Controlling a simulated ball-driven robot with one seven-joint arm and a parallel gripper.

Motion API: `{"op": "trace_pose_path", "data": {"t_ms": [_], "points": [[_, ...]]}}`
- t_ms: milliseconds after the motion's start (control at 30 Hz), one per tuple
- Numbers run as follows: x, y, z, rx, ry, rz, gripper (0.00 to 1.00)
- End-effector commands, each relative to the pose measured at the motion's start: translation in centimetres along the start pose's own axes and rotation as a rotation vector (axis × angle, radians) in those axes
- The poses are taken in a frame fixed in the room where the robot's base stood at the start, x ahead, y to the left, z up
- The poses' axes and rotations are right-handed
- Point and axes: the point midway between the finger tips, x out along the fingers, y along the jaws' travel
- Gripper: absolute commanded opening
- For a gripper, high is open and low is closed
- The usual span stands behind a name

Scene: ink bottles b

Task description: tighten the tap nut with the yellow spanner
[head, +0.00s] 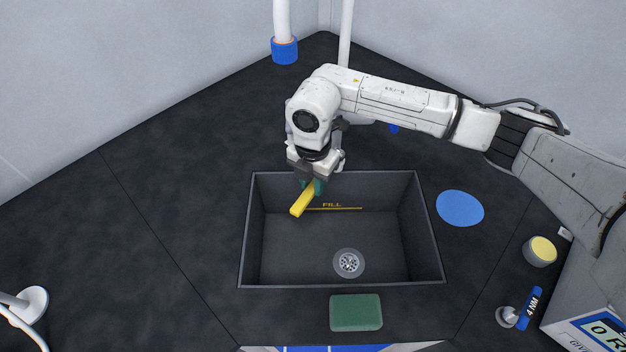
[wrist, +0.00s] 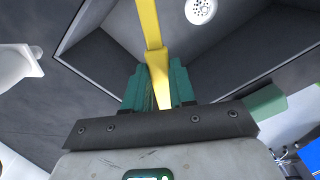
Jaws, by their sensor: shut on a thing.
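My gripper (head: 311,187) is above the back-left part of the sink, its green fingers shut on the yellow spanner (head: 302,200). The spanner slants down and left in the head view, over the basin. In the wrist view the yellow spanner (wrist: 152,35) runs up from between the green fingers (wrist: 158,85). The end in the fingers is partly hidden. I cannot make out the tap nut; my arm covers the area behind the sink. A small blue part (head: 394,128) shows just below my forearm, and I cannot tell what it belongs to.
The dark sink (head: 433,255) has a round drain (head: 349,263) and a "FILL" line. A green sponge (head: 356,312) lies in front.

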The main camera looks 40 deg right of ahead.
Motion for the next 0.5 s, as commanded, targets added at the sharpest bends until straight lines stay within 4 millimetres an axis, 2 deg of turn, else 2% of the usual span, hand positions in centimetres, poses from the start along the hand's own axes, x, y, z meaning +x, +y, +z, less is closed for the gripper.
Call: {"op": "trace_pose_path", "data": {"t_ms": [500], "points": [[-1.3,0.0,0.0,-0.001,0.001,0.000,0.00]]}}
